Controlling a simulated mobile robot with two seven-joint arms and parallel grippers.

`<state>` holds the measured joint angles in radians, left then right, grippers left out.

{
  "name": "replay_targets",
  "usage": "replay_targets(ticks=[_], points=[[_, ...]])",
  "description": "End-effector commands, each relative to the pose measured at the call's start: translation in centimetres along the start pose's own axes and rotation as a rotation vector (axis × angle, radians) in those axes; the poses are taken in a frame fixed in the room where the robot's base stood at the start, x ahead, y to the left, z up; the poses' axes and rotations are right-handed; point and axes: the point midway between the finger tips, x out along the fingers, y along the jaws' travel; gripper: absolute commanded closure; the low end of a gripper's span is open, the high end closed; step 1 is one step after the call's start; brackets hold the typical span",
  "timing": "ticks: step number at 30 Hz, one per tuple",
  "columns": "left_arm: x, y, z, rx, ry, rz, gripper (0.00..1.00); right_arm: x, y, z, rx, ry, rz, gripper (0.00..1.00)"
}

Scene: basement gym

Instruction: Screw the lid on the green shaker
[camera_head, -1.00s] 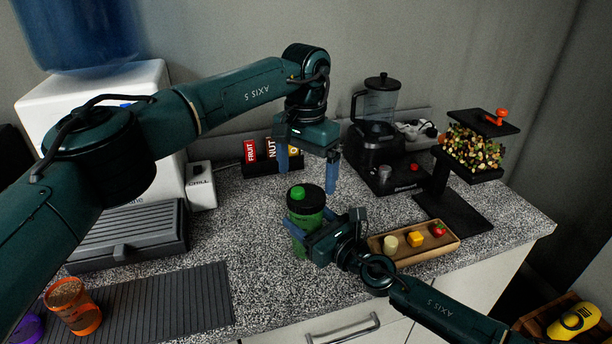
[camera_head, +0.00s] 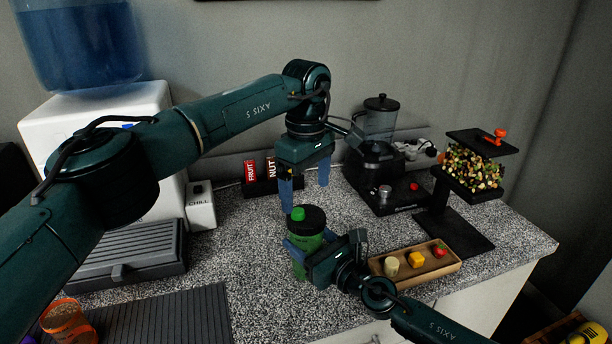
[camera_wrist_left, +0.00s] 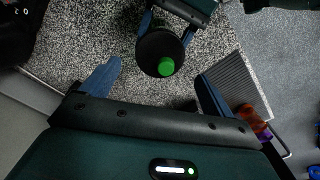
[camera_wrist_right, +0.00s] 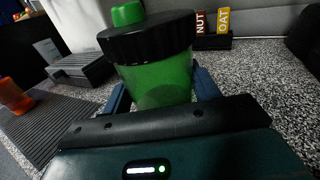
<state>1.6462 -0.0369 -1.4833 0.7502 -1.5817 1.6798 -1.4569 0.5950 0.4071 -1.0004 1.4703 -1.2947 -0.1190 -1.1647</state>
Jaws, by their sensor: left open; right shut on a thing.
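The green shaker (camera_head: 304,243) stands upright on the speckled counter. Its black lid (camera_head: 310,219) with a green cap sits on top; it also shows in the right wrist view (camera_wrist_right: 150,40). How tightly the lid sits cannot be told. My right gripper (camera_head: 300,252) is shut around the shaker body, below the lid. My left gripper (camera_head: 306,196) is open and empty, pointing down above and slightly behind the lid. In the left wrist view the lid (camera_wrist_left: 158,50) lies beyond and between the open fingers, apart from them.
A wooden tray (camera_head: 432,266) with small fruit-like pieces lies right of the shaker. A blender (camera_head: 378,150) and a black stand (camera_head: 455,225) stand behind. A ribbed mat (camera_head: 170,318) and orange cup (camera_head: 70,322) are at front left.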

Motion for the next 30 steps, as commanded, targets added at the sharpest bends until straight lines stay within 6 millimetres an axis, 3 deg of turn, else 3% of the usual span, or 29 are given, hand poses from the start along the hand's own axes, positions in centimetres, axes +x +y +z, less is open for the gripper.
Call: replay_targets(ticks=[30], points=[[-1.7, 0.0, 0.0, -2.235, 0.001, 0.0, 0.13, 0.0, 0.0, -0.1, -0.001, 0.002, 0.0, 1.0]])
